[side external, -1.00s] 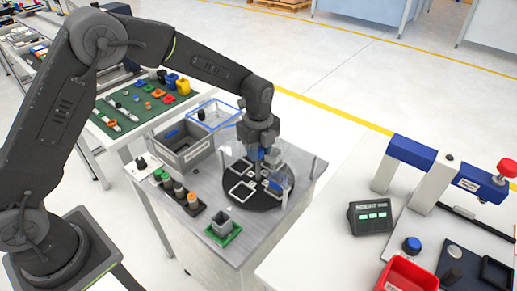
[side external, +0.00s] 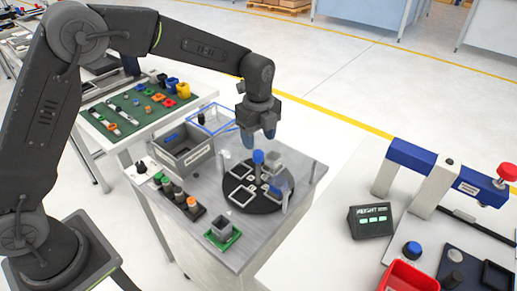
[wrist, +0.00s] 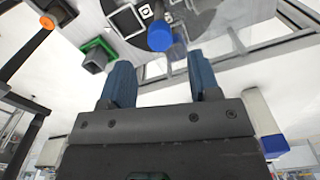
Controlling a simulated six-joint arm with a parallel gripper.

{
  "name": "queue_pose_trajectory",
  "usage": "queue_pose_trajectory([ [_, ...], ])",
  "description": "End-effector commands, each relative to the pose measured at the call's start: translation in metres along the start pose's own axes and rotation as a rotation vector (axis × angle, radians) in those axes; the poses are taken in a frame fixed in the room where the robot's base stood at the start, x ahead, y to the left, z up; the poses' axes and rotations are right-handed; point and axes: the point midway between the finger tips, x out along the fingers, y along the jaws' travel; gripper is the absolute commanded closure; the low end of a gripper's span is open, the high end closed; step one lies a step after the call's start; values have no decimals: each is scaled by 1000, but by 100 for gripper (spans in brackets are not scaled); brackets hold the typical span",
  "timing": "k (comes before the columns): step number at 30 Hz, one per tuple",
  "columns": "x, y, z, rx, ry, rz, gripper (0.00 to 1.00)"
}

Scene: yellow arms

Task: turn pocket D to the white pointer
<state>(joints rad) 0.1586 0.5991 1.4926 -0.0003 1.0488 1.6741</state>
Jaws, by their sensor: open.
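The dark round turntable (side external: 262,203) sits on the grey bench with white-framed square pockets on it. A post with a blue knob (side external: 258,157) stands near its middle. In the wrist view the blue knob (wrist: 160,38) is just beyond my fingertips, with part of the turntable (wrist: 205,22) behind it. My gripper (side external: 259,138) is above the knob, open and empty, its two blue fingers apart; they also show in the wrist view (wrist: 160,72).
A grey bin (side external: 184,155) stands left of the turntable, with a row of small cylinders (side external: 178,195) in front. A grey cup on a green tray (side external: 222,237) is near the front edge. Clear panels and a grey block stand around the turntable's right and back.

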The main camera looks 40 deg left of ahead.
Motion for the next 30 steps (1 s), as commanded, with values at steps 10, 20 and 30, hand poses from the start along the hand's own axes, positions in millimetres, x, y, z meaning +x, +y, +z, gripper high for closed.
queue_pose_trajectory([
  [10, -66, -1, 0, 0, 0, -2, 44],
  [20, -80, 0, 0, 0, 0, 0, 44],
  [30, -96, 14, 3, -95, -2, -29, 44],
])
